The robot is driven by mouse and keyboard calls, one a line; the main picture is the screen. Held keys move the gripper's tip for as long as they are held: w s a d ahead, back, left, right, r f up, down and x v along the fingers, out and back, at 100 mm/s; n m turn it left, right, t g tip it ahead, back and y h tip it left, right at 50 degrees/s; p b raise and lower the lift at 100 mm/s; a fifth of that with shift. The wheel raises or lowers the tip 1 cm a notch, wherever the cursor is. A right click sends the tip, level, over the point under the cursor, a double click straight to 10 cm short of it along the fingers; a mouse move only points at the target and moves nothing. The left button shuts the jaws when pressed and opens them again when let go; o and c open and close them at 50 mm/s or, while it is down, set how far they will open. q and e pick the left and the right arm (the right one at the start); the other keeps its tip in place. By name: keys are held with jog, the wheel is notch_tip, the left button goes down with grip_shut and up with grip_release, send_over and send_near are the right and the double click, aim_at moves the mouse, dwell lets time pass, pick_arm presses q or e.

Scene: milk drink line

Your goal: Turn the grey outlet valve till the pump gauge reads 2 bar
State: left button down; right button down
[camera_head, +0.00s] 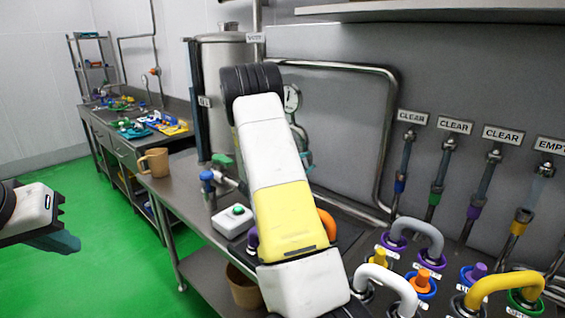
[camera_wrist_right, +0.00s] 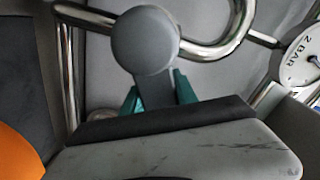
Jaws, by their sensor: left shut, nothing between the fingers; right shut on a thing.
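The grey outlet valve (camera_wrist_right: 146,45) shows in the right wrist view as a round grey knob on a flat grey handle. The teal fingers of my right gripper (camera_wrist_right: 160,95) are shut on the handle, one on each side. In the head view my white and yellow right arm hides the valve. The pump gauge (camera_wrist_right: 303,55) is partly cut off at the right of the wrist view; "2 BAR" shows on its face, but I cannot tell the exact reading. The gauge (camera_head: 291,98) is small in the head view. My left gripper (camera_head: 55,240) is shut and empty over the floor.
A steel tank (camera_head: 224,85) and a bent pipe (camera_head: 385,140) stand behind my right arm. A blue valve (camera_head: 207,180), a white box with a green button (camera_head: 232,222) and a brown mug (camera_head: 153,162) are on the left. Coloured ports and U-shaped pipes (camera_head: 420,232) crowd the right.

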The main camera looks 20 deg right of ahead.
jog(key=c, duration=1)
grip_release()
jog(key=shift+o, duration=0.2)
jog(key=v, duration=0.8)
